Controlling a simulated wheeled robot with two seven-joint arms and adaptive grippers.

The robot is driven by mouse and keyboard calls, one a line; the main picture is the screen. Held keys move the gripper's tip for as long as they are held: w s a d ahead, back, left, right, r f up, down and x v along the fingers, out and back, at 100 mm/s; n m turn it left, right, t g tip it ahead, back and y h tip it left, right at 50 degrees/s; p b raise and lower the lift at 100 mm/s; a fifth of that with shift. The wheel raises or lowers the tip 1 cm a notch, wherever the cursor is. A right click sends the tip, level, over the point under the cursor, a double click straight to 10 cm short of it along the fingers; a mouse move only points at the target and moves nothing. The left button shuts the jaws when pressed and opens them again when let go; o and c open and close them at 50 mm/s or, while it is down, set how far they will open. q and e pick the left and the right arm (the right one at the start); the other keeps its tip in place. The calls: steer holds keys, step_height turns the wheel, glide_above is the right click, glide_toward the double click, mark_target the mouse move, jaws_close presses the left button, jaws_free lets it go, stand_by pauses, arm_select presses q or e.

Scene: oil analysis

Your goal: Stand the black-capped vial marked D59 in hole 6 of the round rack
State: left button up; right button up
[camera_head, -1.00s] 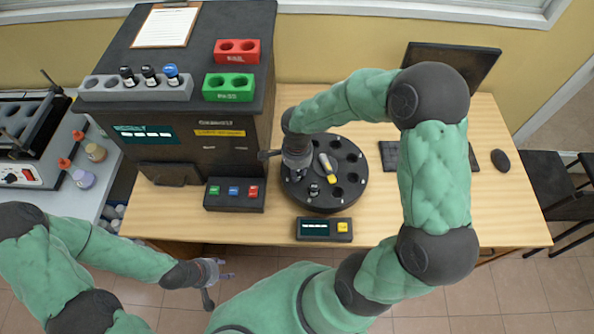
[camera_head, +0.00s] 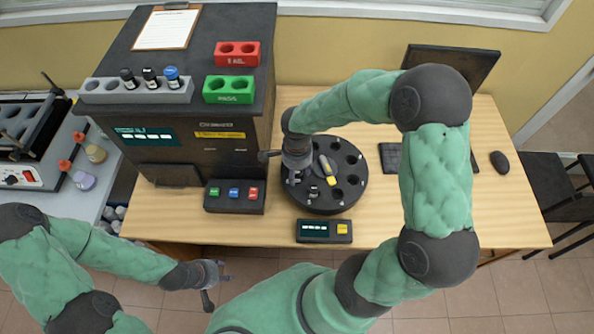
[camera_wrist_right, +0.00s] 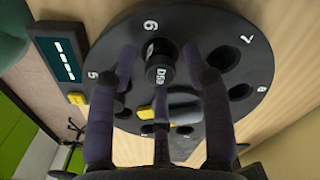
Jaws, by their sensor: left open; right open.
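The black-capped vial marked D59 (camera_wrist_right: 160,68) stands in the round rack at the hole beside the number 6. It also shows at the front of the rack in the head view (camera_head: 313,191). The round black rack (camera_head: 340,203) sits on the wooden table; holes 5 and 7 (camera_wrist_right: 223,57) look empty. My right gripper (camera_wrist_right: 161,85) is open, its fingers spread on both sides of the vial in the picture, with gaps between them and the cap. In the head view it hangs over the rack's left part (camera_head: 296,170). My left gripper (camera_head: 222,277) is open and empty, in front of the table.
A grey and yellow piece (camera_head: 330,178) is at the rack's middle. A small display box (camera_head: 323,230) stands in front, a three-button box (camera_head: 234,196) to the left. Behind it is the dark analyser (camera_head: 200,153) carrying grey, green and red racks.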

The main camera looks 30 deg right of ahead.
mark_target(297, 172)
step_height(297, 172, up, 11)
steer(key=p, duration=0.2)
steer(key=shift+r+p, duration=0.2)
steer(key=shift+p, duration=0.15)
stand_by(1.0)
